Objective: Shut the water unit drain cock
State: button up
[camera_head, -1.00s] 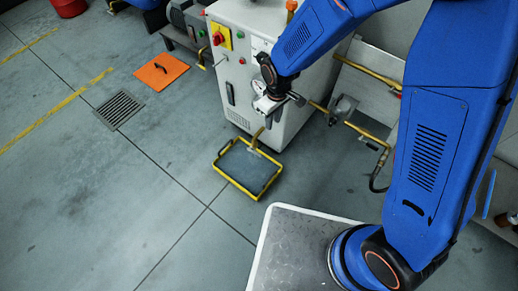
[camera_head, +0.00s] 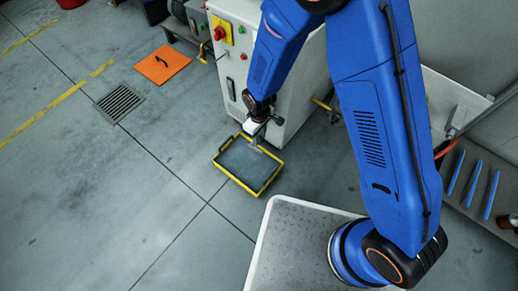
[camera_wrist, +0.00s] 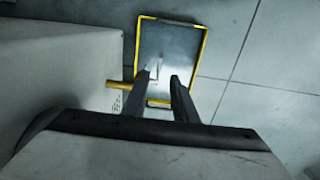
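The white water unit (camera_head: 308,85) stands upright at the upper middle of the head view and fills the left of the wrist view (camera_wrist: 60,75). A short brass pipe (camera_wrist: 118,84) sticks out from its side, reaching toward my left finger in the wrist view. A pale upright piece (camera_wrist: 155,68) shows between my fingertips; I cannot tell if it is the cock's lever. My gripper (camera_wrist: 159,76) has its two dark fingers apart and points down over the drip tray. In the head view my gripper (camera_head: 257,136) and wrist hide the drain cock.
A yellow-rimmed drip tray (camera_head: 236,179) lies on the floor below my gripper. An orange plate (camera_head: 162,65) and a floor grate (camera_head: 119,103) lie to the left. A red knob (camera_head: 220,33) is on the unit's front. The floor left of the tray is clear.

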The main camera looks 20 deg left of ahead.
aim_at(258, 151)
notch_tip(258, 151, down, 11)
jog(key=shift+f, duration=0.15)
dwell(0.4)
grip_shut()
dwell(1.4)
